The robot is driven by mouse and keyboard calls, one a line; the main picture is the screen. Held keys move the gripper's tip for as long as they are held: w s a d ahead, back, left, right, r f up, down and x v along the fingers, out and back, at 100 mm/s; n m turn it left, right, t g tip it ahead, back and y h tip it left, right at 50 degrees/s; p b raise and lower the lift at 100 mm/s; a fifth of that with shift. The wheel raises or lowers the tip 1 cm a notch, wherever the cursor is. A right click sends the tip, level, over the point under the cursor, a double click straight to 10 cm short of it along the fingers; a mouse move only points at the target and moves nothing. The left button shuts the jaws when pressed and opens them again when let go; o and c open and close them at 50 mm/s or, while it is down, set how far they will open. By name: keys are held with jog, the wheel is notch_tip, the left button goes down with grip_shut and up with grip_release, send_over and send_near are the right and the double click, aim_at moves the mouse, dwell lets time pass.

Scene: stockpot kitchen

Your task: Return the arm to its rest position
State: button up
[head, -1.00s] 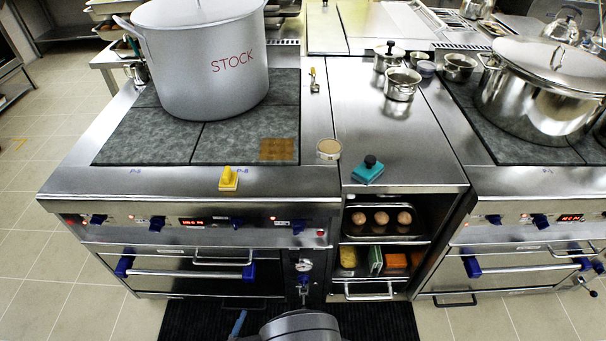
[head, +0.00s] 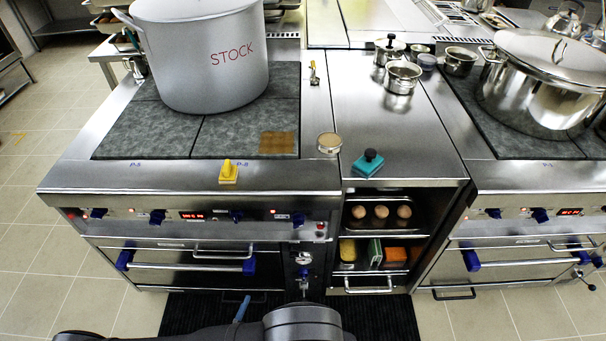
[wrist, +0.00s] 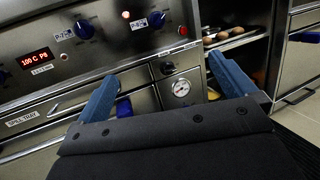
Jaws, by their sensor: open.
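My gripper shows in the wrist view (wrist: 168,90) with its two blue fingers wide apart and nothing between them. It faces the front of the stove (head: 200,225), near a round pressure gauge (wrist: 181,88). In the head view my arm is low at the bottom edge, in front of the stove. A blue finger (head: 241,309) shows there; the rest of the gripper is hidden or out of frame.
A large STOCK pot (head: 205,60) stands on the left cooktop, and a lidded steel pot (head: 540,90) on the right one. A yellow block (head: 228,173), teal scrubber (head: 368,163) and small round tin (head: 329,142) sit near the front edge. The floor at left is clear.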

jog(key=shift+f+x, duration=0.45)
jog(key=shift+x, duration=1.8)
jog(key=s+a+f+m+g+h, duration=0.1)
jog(key=s+a+f+g, duration=0.2)
jog(key=s+a, duration=0.5)
jog(key=shift+s+a+m+h, duration=0.15)
jog(key=shift+s+m+h, duration=0.25)
jog(key=shift+s, duration=0.45)
